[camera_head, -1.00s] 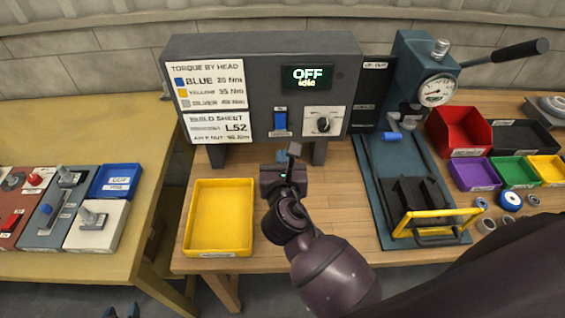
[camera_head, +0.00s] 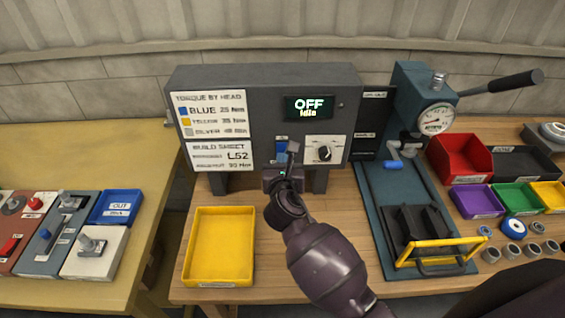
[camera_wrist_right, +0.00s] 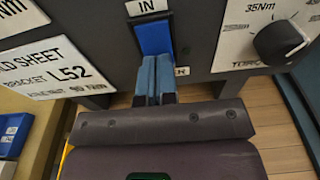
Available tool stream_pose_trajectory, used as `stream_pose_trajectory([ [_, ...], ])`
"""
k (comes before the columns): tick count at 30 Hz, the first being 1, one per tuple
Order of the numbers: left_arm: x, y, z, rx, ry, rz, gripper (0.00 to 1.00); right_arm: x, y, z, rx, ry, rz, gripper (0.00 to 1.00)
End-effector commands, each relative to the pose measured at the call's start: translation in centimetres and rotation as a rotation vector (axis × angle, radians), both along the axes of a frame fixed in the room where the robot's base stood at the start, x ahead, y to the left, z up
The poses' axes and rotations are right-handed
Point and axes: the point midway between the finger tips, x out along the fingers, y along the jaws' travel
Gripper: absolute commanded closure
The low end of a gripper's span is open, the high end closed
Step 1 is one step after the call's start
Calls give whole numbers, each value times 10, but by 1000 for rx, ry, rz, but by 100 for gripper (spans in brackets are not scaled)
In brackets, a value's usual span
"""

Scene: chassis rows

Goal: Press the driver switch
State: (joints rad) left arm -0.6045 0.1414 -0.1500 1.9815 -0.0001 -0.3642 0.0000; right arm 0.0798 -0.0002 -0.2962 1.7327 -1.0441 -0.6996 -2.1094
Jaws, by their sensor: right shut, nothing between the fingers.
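The driver switch is a blue rocker (camera_head: 281,148) on the front of the dark grey driver box (camera_head: 262,112). The box's display (camera_head: 308,107) reads OFF, Idle. My right gripper (camera_head: 292,150) is shut and empty in front of the panel, just at the lower right of the switch in the head view. In the right wrist view the blue switch (camera_wrist_right: 154,37) lies directly beyond the closed fingertips (camera_wrist_right: 154,62), which overlap its lower part. I cannot tell whether they touch it. My left gripper is not in view.
A torque knob (camera_head: 324,152) sits right of the switch. A yellow tray (camera_head: 221,282) lies on the bench at the front left. Several switch units lie on the left table.

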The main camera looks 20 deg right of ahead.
Motion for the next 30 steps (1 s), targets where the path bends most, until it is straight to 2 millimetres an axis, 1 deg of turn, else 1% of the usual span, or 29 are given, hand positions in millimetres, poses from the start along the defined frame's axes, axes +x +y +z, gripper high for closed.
stream_pose_trajectory([
  [5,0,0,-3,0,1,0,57,1,0,-1,-2,-8,0,100],
  [12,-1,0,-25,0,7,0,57,10,-3,-8,-31,-94,1,100],
  [13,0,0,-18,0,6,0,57,11,-4,-5,-33,-98,2,100],
  [14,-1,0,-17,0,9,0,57,12,-4,-4,-36,-105,1,100],
  [15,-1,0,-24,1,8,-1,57,12,-4,-8,-39,-128,1,100],
  [21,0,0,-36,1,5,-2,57,14,-5,-9,-53,-180,-1,100],
  [30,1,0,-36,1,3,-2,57,15,-6,-5,-55,-188,-3,100],
])
